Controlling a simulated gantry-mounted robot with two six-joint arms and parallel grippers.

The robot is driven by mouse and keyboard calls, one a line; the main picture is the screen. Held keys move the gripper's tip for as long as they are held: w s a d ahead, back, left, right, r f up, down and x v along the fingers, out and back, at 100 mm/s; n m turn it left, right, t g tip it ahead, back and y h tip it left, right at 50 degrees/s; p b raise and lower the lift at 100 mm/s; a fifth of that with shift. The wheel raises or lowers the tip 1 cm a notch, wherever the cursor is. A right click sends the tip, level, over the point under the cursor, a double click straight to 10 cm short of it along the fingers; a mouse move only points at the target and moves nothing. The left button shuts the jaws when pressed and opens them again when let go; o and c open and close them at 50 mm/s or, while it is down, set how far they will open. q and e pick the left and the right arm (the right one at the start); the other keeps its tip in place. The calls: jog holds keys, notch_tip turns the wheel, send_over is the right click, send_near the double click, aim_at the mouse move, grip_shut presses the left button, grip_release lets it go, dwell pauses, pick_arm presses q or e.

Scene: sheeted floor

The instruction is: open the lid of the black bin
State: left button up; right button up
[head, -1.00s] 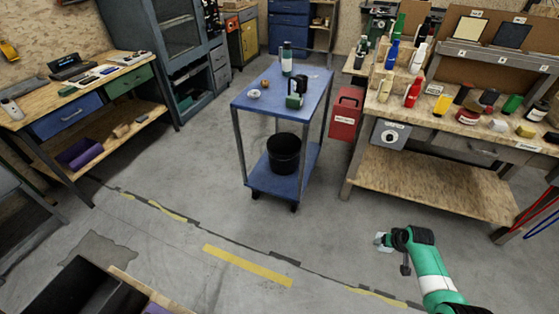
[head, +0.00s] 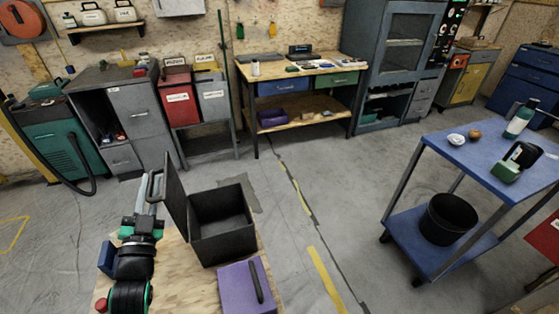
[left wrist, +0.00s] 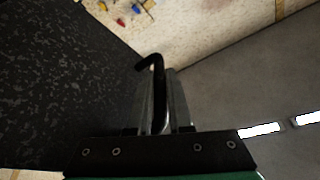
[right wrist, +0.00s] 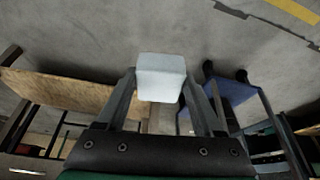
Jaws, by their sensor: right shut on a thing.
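The black bin (head: 232,250) stands on a wooden tabletop in the head view, and its dark inside shows. Its lid (head: 174,198) stands nearly upright along the bin's left side; it also fills the left of the left wrist view (left wrist: 60,80). My left gripper (head: 148,198) is beside the lid's outer face. In the left wrist view its fingers (left wrist: 163,95) are close together around the black hooked handle (left wrist: 152,60). My right gripper (right wrist: 160,85) is shut on a pale block (right wrist: 160,68), over the floor; it is outside the head view.
A purple box (head: 238,290) with a dark bar on it lies in front of the bin. A blue object (head: 106,258) is left of my left arm. A blue cart (head: 425,240) stands at the right, with clear floor between.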

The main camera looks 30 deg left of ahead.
pick_arm(q)
jog(key=o, duration=0.4)
pick_arm(e)
jog(key=shift+f, duration=0.2)
jog(key=shift+b, duration=0.3)
pick_arm(q)
jog(key=v, duration=0.7)
jog(key=shift+s, duration=0.25)
jog(key=shift+d, duration=0.1)
